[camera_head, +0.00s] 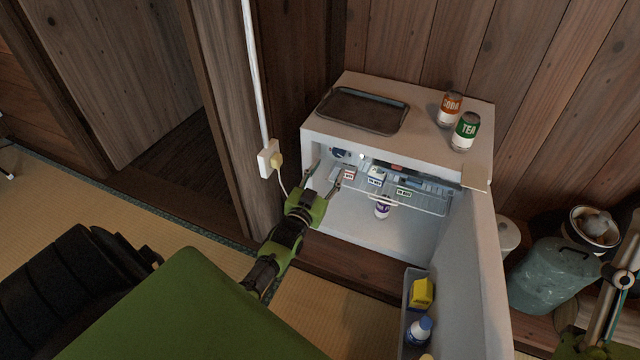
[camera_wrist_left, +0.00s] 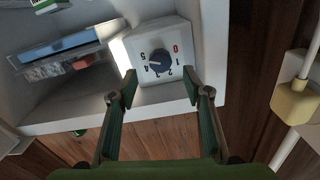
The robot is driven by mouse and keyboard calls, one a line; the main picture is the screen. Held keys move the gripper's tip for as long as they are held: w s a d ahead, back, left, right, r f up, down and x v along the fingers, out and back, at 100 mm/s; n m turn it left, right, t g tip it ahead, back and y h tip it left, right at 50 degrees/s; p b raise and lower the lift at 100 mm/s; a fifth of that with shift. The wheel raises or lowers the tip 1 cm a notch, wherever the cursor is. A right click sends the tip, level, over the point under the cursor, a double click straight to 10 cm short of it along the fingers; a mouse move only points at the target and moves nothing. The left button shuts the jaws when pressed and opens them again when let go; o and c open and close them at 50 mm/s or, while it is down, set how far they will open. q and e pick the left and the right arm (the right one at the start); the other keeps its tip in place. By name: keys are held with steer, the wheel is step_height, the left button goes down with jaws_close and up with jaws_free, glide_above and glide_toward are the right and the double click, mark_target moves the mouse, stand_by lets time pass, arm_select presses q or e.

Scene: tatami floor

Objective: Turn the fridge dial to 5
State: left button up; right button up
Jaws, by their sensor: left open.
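The fridge dial (camera_wrist_left: 160,62) is a dark blue knob on a white panel in the left wrist view. A red 0 and black numbers 1 to 5 ring it. I cannot tell for sure which number its pointer marks. My left gripper (camera_wrist_left: 160,86) is open and empty, its two fingertips just short of the panel, one on each side of the dial. In the head view the left gripper (camera_head: 325,176) reaches into the upper left of the open fridge (camera_head: 448,148). The arm and fridge wall partly hide the dial there.
The fridge door (camera_head: 478,270) stands open at the right, with a yellow carton and bottle in its rack. A tray (camera_head: 362,110), soda can (camera_head: 450,108) and tea can (camera_head: 465,131) stand on top. A plug (camera_head: 269,159) is on the left post.

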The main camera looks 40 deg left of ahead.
arm_select(q)
steer(key=v, duration=0.5)
steer(key=shift+s, duration=0.15)
stand_by(0.3)
